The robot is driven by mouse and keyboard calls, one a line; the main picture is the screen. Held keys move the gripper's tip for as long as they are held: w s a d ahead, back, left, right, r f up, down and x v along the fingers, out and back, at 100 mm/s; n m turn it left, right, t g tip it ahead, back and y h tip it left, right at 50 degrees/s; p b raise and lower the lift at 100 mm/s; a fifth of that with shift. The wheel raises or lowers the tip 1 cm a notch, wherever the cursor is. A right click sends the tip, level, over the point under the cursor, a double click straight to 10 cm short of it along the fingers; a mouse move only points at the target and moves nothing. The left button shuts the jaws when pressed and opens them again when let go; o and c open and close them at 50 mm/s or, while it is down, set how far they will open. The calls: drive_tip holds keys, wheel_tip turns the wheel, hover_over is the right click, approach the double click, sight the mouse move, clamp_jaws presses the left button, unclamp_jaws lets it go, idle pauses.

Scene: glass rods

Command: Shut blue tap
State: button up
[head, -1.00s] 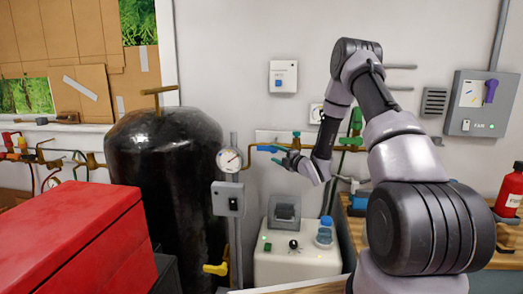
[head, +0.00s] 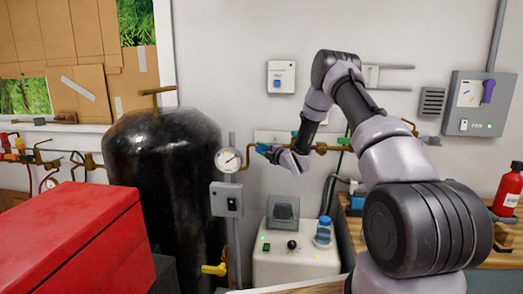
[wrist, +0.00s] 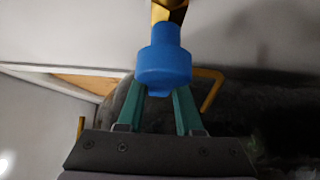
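The blue tap (head: 262,148) sits on a brass pipe on the back wall, just right of a round gauge. In the wrist view the blue tap (wrist: 164,65) is a blue knob below a brass fitting, straight ahead of my gripper (wrist: 161,98). Its two green fingers stand apart, with a clear gap between them. The knob covers their tips, so I cannot tell whether they touch it. In the head view my gripper (head: 272,154) is right at the tap, pointing left.
The gauge (head: 228,160) and a large black tank (head: 165,185) are left of the tap. The brass pipe (head: 325,149) runs right along the wall behind my arm. A white machine (head: 296,262) stands below. A red box (head: 75,240) fills the front left.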

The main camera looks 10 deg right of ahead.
clamp_jaws()
idle(1.2)
